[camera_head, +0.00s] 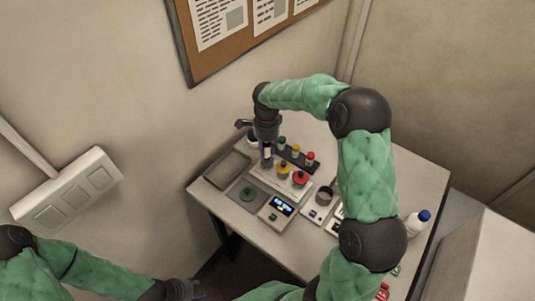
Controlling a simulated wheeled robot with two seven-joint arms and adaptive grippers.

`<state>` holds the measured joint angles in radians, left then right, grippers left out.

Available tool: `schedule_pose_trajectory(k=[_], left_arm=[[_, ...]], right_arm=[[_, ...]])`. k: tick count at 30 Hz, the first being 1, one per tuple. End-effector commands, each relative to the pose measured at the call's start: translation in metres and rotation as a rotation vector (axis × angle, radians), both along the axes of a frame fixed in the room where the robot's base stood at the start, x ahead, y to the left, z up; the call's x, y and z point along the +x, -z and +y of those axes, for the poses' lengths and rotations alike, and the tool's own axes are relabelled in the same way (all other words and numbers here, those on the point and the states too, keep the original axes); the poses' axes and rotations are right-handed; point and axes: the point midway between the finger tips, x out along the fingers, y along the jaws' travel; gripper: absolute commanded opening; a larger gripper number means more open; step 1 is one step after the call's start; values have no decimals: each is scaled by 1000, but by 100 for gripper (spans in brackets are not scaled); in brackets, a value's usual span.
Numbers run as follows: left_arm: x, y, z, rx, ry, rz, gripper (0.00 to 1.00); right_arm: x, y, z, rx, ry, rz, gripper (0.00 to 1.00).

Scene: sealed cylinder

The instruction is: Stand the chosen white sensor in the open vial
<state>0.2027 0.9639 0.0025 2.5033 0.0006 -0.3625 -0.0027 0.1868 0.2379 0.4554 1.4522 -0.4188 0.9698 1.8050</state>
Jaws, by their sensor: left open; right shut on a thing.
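My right gripper (266,148) points down over the left end of the pale vial holder (282,186). It is shut on a small white piece (267,153), which looks like the white sensor; its lower end is hard to make out. The open vial cannot be told apart beneath the gripper, and whether the sensor touches it cannot be seen. A yellow-capped vial (284,169) and a red-capped vial (299,178) stand in the holder to the right. A loose green cap (248,195) lies on a grey pad. My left gripper (180,290) is open, low at the bottom edge, away from the table.
A dark rack behind holds tubes with green (282,141), yellow (296,148) and red (310,156) caps. An empty grey tray (228,167), a lit display (282,206) and a dark cup (323,195) surround the holder. A blue-capped bottle (418,223) stands at right.

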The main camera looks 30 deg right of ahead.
Motion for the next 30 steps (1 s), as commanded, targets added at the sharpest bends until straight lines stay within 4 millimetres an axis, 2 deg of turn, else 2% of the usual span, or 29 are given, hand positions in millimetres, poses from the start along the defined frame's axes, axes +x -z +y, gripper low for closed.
schedule_pose_trajectory(k=[7,13,30], left_arm=[[0,2,0,0,0,0,43],[0,7,0,0,0,0,43],[0,13,0,0,0,0,43]], right_arm=[[7,13,-8,0,1,0,0],[7,41,-8,-1,0,2,0],[7,51,-8,0,0,0,0]])
